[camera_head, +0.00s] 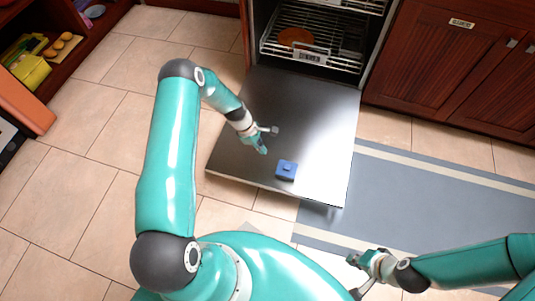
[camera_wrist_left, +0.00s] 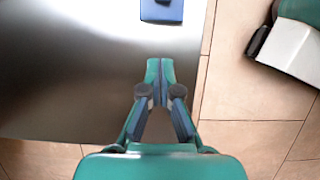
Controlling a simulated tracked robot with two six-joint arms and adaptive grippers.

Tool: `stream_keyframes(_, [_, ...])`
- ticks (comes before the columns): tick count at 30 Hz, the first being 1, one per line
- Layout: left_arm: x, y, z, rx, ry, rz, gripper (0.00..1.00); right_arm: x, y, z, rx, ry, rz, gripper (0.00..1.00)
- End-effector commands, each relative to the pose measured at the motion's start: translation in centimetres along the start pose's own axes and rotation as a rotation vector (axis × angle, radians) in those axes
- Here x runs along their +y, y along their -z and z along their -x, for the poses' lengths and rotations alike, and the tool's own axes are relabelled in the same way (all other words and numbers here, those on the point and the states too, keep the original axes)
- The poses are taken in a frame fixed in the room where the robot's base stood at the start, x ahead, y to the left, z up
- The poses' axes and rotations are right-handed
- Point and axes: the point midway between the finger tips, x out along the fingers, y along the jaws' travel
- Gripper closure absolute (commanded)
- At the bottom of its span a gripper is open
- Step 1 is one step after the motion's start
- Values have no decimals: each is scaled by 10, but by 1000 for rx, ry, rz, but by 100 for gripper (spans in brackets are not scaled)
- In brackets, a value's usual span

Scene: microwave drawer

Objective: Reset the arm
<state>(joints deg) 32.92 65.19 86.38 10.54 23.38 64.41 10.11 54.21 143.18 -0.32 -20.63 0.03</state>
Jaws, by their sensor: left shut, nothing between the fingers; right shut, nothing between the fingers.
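My left arm comes in from the left, and my left gripper (camera_head: 264,148) is over the lowered steel door (camera_head: 315,115). The gripper is shut and empty; its closed fingertips also show in the left wrist view (camera_wrist_left: 160,68). A small blue block (camera_head: 286,170) lies on the door, a little right of and nearer than the left gripper, apart from it. The block also shows at the top of the left wrist view (camera_wrist_left: 162,10), partly cut off. My right gripper (camera_head: 356,260) is at the lower right, over the floor, shut and empty.
The door hangs down from an open cabinet with wire racks (camera_head: 315,50), one holding an orange-brown item (camera_head: 295,36). A grey mat (camera_head: 440,195) lies to the right below wooden cabinets (camera_head: 455,60). Shelves with food (camera_head: 35,65) stand at the upper left. Tiled floor on the left is clear.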

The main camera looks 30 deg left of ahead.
Motion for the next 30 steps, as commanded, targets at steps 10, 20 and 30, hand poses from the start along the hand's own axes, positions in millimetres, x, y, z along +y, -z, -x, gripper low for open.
stream_keyframes(10, [2, -8, 12, -1, 2, -15, 100, -1, 0, 3, -1, 0, 0, 100])
stream_keyframes(20, [-68, -118, 10, -25, 128, -313, 100, -1, 0, 3, -1, 0, 0, 100])
stream_keyframes(30, [-220, -158, 24, -49, 183, -1139, 100, -1, 0, 3, 0, 0, 0, 100])
